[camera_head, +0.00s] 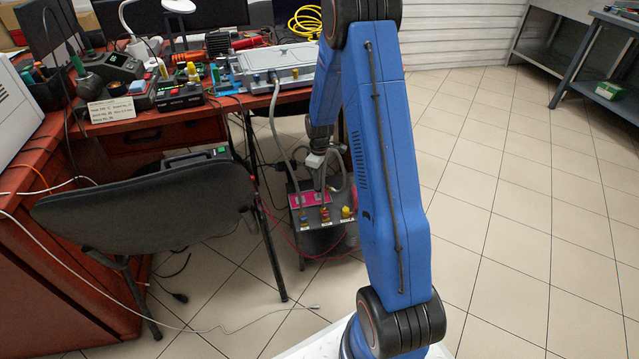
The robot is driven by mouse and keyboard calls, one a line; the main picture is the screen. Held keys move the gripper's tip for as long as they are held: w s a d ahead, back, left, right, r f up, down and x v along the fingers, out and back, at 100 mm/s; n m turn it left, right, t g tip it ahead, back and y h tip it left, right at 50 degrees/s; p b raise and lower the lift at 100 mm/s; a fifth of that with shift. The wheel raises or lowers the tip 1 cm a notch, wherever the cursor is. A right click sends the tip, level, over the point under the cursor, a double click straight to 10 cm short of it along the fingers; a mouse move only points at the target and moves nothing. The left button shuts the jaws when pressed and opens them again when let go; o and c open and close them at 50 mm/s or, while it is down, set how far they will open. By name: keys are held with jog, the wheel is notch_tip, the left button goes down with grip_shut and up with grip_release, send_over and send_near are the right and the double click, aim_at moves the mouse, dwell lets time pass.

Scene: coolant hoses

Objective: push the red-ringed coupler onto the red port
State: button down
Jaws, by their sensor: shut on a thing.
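A dark unit (328,242) stands on the floor beside the desk, with a row of small ports on its top front: blue (303,217), red (324,214) and yellow (346,212). My gripper (319,178) reaches down from my blue arm and is shut just above the red port. It holds the coupler on a grey hose. The coupler is too small and too hidden for me to see its red ring, or whether it touches the port or stands apart from it.
A grey hose (278,130) runs from the pale box (265,69) on the desk down towards the blue port. A dark chair (155,205) stands left of the unit. Loose cables lie on the floor. The tiled floor (500,210) at right is clear.

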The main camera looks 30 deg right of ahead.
jog(key=shift+r, duration=1.15)
jog(key=shift+r, duration=0.1)
jog(key=shift+s+r, duration=0.15)
jog(key=shift+r, duration=0.1)
jog(key=s+a+r, duration=0.1)
jog(key=s+r, duration=0.2)
jog(key=r, duration=0.3)
jog(key=s+a+r, duration=0.1)
jog(key=s+r, duration=0.2)
jog(key=r, duration=0.4)
notch_tip(320, 180, up, 33)
jog(key=d+m, duration=0.2)
jog(key=m, duration=0.7)
jog(key=shift+w+d+r, duration=0.1)
jog(key=shift+w+d, duration=0.7)
jog(key=shift+w, duration=1.9)
jog(key=shift+w+d+r, duration=0.15)
jog(key=shift+w+d, duration=0.7)
jog(key=shift+w, duration=1.85)
jog(key=shift+w+d+r, duration=0.1)
jog(key=shift+w+d, duration=0.7)
jog(key=shift+w, duration=1.9)
jog(key=shift+f, duration=0.1)
